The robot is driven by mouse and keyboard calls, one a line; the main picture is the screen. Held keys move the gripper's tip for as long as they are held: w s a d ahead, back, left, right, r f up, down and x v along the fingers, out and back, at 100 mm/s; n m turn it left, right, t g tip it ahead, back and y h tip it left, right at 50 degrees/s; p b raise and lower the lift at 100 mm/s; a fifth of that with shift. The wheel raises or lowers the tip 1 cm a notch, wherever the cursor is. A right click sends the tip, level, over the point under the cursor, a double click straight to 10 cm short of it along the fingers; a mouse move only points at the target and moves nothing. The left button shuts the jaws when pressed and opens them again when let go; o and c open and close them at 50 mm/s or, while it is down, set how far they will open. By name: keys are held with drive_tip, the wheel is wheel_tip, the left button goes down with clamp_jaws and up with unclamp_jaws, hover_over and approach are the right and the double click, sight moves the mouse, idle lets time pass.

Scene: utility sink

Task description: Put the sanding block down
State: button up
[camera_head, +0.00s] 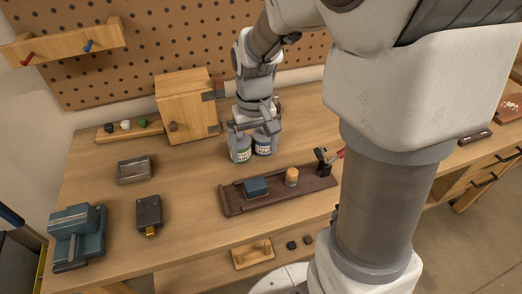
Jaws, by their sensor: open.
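A blue-grey block, which looks like the sanding block (256,187), rests in a long dark wooden tray (235,208) near the middle of the workbench. My gripper (252,134) is open, behind and above that block, and apart from it. Its fingers point down over two small labelled jars, a green one (240,150) and a blue one (263,145). I cannot tell whether the fingers touch the jars. The space between the fingertips shows no block.
An orange-topped cylinder (292,176) and a dark clamp-like tool (322,160) share the tray. A wooden cabinet (187,108) stands behind left. A metal tin (134,170), a dark box (149,212) and a blue vise (77,235) sit left. Bare bench lies between.

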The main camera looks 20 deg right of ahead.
drive_tip(key=s+r+t, duration=0.5)
drive_tip(key=s+r, duration=0.8)
drive_tip(key=shift+s, duration=0.3)
